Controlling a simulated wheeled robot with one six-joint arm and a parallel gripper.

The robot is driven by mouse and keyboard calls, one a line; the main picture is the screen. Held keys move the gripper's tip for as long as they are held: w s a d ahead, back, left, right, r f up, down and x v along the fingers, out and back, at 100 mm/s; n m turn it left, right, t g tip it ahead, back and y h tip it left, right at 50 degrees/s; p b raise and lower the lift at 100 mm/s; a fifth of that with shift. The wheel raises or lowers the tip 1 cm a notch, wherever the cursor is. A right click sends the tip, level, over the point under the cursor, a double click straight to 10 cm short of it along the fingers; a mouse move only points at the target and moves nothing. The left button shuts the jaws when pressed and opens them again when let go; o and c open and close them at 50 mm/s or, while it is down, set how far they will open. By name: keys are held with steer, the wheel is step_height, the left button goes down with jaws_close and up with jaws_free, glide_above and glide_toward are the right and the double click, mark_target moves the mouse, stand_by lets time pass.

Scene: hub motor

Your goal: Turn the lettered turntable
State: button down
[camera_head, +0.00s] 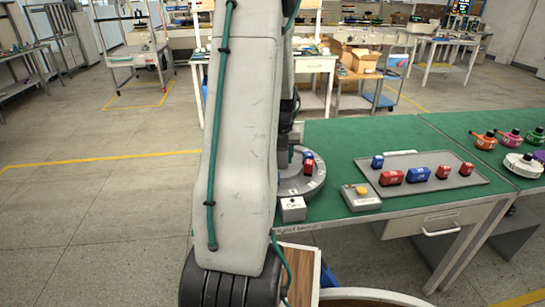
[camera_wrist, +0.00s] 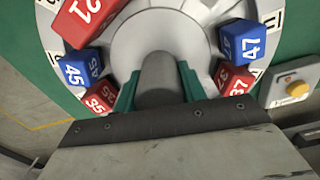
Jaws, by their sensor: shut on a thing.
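The round grey turntable (camera_head: 308,185) sits on the green bench top, its left part hidden behind my arm. In the wrist view its pale disc (camera_wrist: 205,10) carries lettered labels near the rim, with part of a letter label (camera_wrist: 272,20) at the right. Numbered blocks stand on it: red 21 (camera_wrist: 88,14), blue 45 (camera_wrist: 75,70), red 35 (camera_wrist: 101,96), blue 47 (camera_wrist: 241,40) and red 37 (camera_wrist: 235,80). My gripper (camera_wrist: 158,82) has its green fingers closed on either side of the grey central knob (camera_wrist: 158,70).
A grey tray (camera_head: 400,160) with several red and blue blocks lies to the right. A box with a yellow button (camera_head: 360,196) stands between tray and turntable. A small white labelled box (camera_head: 292,208) is at the bench's front edge. Colourful round parts (camera_head: 510,138) sit far right.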

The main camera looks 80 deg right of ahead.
steer(key=shift+m, duration=0.5)
stand_by(0.3)
steer(key=c, duration=0.8)
jaws_free()
steer(key=shift+r, duration=0.1)
step_height(320, 180, up, 8)
steer(key=shift+f, duration=0.2)
